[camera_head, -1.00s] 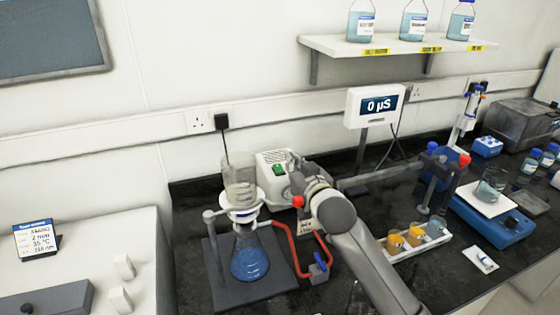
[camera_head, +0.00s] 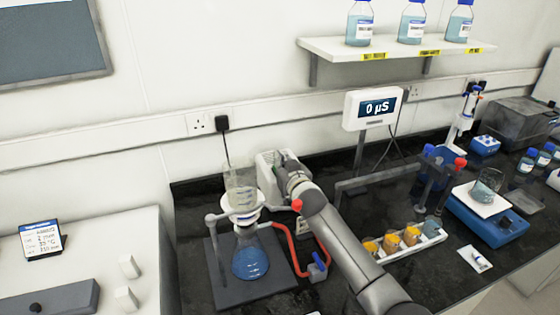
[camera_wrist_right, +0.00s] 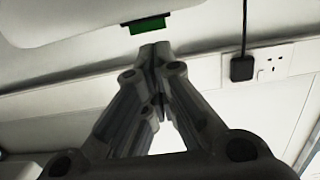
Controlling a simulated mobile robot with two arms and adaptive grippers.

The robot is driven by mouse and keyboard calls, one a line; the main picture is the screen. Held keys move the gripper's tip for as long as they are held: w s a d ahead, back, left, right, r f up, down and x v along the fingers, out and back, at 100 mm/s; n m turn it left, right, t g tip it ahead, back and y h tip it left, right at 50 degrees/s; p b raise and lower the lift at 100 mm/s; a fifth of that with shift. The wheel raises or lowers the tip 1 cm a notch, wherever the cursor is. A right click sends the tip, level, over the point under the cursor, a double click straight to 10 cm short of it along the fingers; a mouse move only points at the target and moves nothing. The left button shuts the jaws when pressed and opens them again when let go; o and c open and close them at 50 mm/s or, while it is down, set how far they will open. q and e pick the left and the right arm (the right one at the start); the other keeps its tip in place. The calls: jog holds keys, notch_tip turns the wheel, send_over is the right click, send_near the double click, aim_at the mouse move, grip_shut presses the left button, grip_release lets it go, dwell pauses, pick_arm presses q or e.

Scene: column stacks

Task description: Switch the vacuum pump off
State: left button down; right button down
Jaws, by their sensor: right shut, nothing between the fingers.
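The vacuum pump (camera_head: 265,172) is a white box on the black bench, behind the filter flask (camera_head: 250,258). Its green switch (camera_wrist_right: 147,24) shows in the right wrist view, on a dark mount at the pump's edge. My right gripper (camera_head: 284,158) is at the pump's top right in the head view and hides most of the switch there. In the right wrist view the gripper (camera_wrist_right: 155,52) is shut and empty, its fingertips just below the switch in the picture. Whether they touch it I cannot tell. My left gripper is not in view.
A clamped glass funnel (camera_head: 241,185) stands above the flask, and a red hose (camera_head: 293,262) runs to its right. A white tray (camera_head: 435,240) with orange-filled vials lies right of my arm.

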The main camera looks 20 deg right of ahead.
jog(key=shift+f, duration=0.25)
jog(key=shift+w+f+b, duration=0.15)
jog(key=shift+f+b, duration=0.15)
jog(key=shift+b, duration=0.1)
jog(key=shift+w+f, duration=0.1)
jog(key=shift+w, duration=0.1)
jog(key=r+p, duration=0.2)
jog(key=r, duration=0.1)
jog(key=r+p, duration=0.1)
jog(key=shift+w+r, duration=0.15)
jog(key=shift+w, duration=0.1)
jog(key=shift+s, duration=0.2)
jog(key=s+r+b, duration=0.2)
jog(key=s+r, duration=0.1)
jog(key=s, duration=0.6)
jog(key=shift+d+r, duration=0.15)
jog(key=shift+r, duration=0.1)
